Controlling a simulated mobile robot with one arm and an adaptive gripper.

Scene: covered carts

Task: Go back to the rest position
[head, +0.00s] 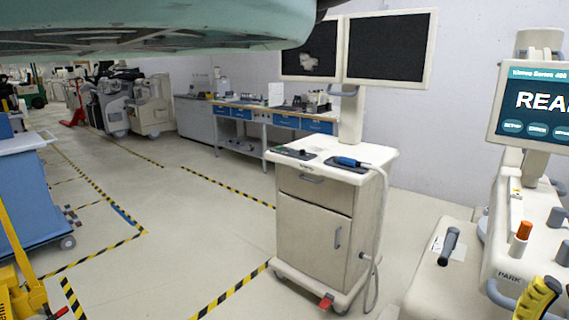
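My gripper is not in view in the head view. The task names no object to handle. The nearest cart is a beige cabinet cart (312,230) with a drawer, a door and castors, standing upright near the middle. On its top are a blue-handled tool (352,162) and dark flat pads. A column on the cart carries two dark screens (388,48). A large teal shape (150,30) hangs across the upper left, very close to the camera, and covers part of the background.
A white machine (470,265) with a lit screen (530,103) and a yellow-black object (540,298) stands close at right. A blue cart (30,195) and a yellow frame (22,265) are at left. A workbench (262,127) is behind. Open floor (165,230) lies between.

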